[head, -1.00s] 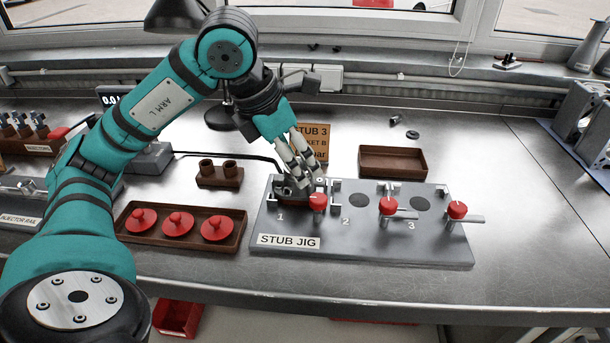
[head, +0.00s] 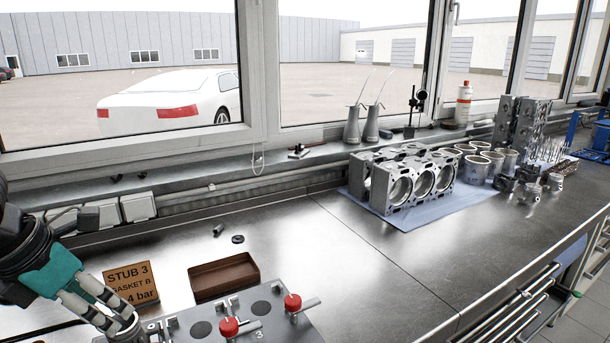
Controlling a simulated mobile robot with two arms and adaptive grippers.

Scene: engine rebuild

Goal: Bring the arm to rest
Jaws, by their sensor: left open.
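My left gripper (head: 112,318) is at the lower left of the head view, with its arm coming in from the left edge. Its fingers point down to the right, at the left end of the grey stub jig (head: 275,302). The frame's bottom edge cuts off the fingertips' surroundings, so I cannot tell whether they touch the jig. Two red knobs (head: 229,327) with metal levers show on the jig. My right gripper is not in view.
A sign reading STUB 3 (head: 131,284) stands just behind the gripper. An empty brown tray (head: 224,277) lies behind the jig. An engine block (head: 408,180) and several cylinders sit on a blue mat farther right. The bench between tray and block is mostly clear.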

